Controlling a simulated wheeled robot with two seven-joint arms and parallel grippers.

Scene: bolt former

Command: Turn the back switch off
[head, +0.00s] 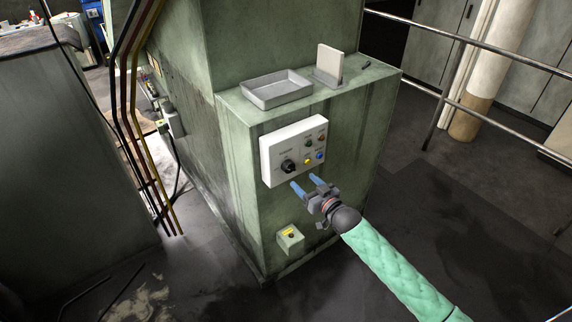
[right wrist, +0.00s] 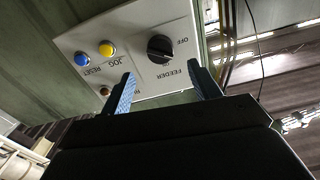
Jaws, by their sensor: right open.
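A black rotary switch (head: 288,166) is on the left part of a white control panel (head: 267,163) on the green machine's front. In the right wrist view the black switch (right wrist: 160,48) shows large, with the words OFF and FEEDER near it. I cannot make out for sure which way its pointer is set. My right gripper (head: 303,181) is open and empty just in front of the panel's lower edge. Its blue fingers (right wrist: 160,72) stand apart, with the switch beyond the gap between them and not touched. My left gripper is not in view.
Yellow (head: 309,161) and blue (head: 320,156) buttons sit right of the switch. A grey tray (head: 277,97) and an upright pale block (head: 329,63) are on the ledge above. A metal railing (head: 480,45) runs at the right.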

